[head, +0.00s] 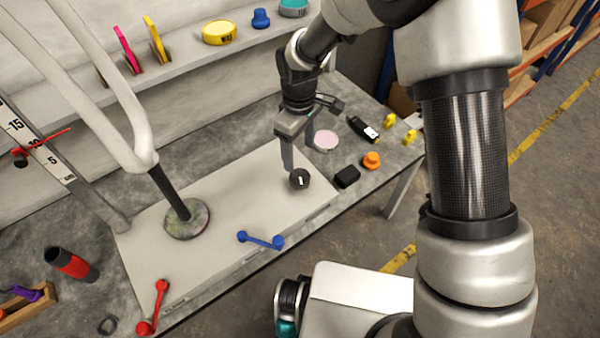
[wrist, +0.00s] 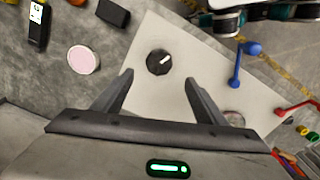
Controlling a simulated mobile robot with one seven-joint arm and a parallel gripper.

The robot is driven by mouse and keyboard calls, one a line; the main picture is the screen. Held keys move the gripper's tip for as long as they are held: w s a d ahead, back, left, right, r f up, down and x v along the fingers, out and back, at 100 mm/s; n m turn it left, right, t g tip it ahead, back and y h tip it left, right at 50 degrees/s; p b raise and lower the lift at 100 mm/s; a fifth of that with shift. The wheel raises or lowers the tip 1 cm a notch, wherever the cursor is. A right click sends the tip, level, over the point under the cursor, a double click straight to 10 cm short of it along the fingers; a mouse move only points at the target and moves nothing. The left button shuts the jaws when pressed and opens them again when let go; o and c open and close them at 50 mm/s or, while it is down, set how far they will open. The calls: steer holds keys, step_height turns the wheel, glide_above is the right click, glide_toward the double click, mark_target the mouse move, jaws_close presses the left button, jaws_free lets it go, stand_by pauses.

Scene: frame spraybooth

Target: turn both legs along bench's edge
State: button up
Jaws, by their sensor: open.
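A blue lever (head: 260,239) with round ends lies on the pale panel near the bench's front edge. In the head view it runs nearly level, at an angle to that edge. A red lever (head: 154,307) at the panel's front left points steeply across the edge line. Both also show in the wrist view, the blue lever (wrist: 239,63) at upper right and the red lever (wrist: 296,108) at far right. My gripper (wrist: 159,78) is open and empty, above the panel by a black knob (wrist: 160,62) with a white mark. The blue and red levers are apart from it.
A white pipe (head: 135,120) with a dark rod stands on a round disc at the panel's left. A black block (head: 347,177), an orange knob (head: 372,160) and a pink disc (head: 326,140) lie right. The panel's middle (head: 235,195) is clear.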

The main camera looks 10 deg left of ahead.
mark_target(300, 176)
step_height(300, 176, down, 10)
steer(key=shift+w+f+b, duration=0.1)
steer(key=shift+f+b, duration=0.05)
steer(key=shift+b, duration=0.75)
steer(key=c, duration=1)
